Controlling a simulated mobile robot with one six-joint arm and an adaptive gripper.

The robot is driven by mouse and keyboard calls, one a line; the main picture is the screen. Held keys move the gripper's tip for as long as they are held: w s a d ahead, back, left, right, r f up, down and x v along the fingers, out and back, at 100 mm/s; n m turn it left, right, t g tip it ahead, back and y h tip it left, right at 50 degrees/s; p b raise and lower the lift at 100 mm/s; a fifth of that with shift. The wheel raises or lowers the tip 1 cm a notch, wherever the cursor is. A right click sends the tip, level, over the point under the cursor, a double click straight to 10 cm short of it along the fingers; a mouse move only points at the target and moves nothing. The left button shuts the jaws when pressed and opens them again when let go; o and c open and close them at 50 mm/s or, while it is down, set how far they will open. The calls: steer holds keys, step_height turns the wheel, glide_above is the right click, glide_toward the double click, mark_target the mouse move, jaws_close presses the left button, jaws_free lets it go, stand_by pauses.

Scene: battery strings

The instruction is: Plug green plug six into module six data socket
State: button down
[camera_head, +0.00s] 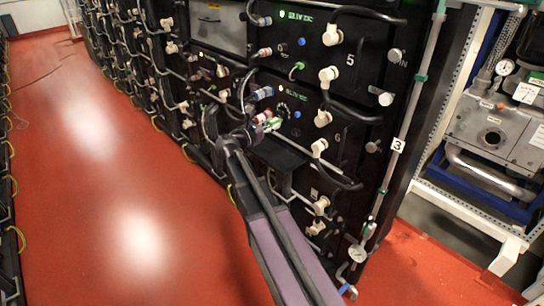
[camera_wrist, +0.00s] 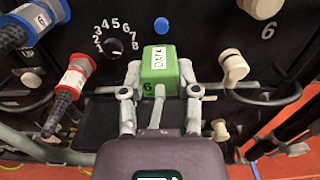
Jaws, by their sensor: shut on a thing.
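My gripper (camera_wrist: 160,92) is shut on the green plug (camera_wrist: 160,68), which carries a white DATA label and the number 6 in the wrist view. Its grey cable runs back between the fingers toward my wrist. The plug is up against or very near the black front of module six (camera_wrist: 285,60). The plug hides the panel behind it, so I cannot see the data socket or tell whether the plug is in it. In the head view my gripper (camera_head: 246,134) is at module six's front (camera_head: 310,150), with the green plug (camera_head: 274,124) at its tip.
A dial (camera_wrist: 115,46) numbered one to eight and a blue button (camera_wrist: 161,25) are near the plug. A red plug (camera_wrist: 68,90) and a blue plug (camera_wrist: 25,28) are at left. White connectors (camera_wrist: 233,66) with black cables are at right. Module five (camera_head: 335,60) stands above.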

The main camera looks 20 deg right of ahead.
step_height(320, 180, down, 9)
steer(key=b, duration=0.7)
steer(key=shift+b, duration=0.4)
steer(key=shift+a, duration=0.1)
steer(key=shift+d, duration=0.2)
steer(key=shift+x, duration=2.7)
steer(key=shift+x, duration=1.5)
steer(key=shift+c, duration=1.3)
jaws_free()
steer(key=shift+s+a, duration=0.1)
steer(key=shift+a, duration=0.05)
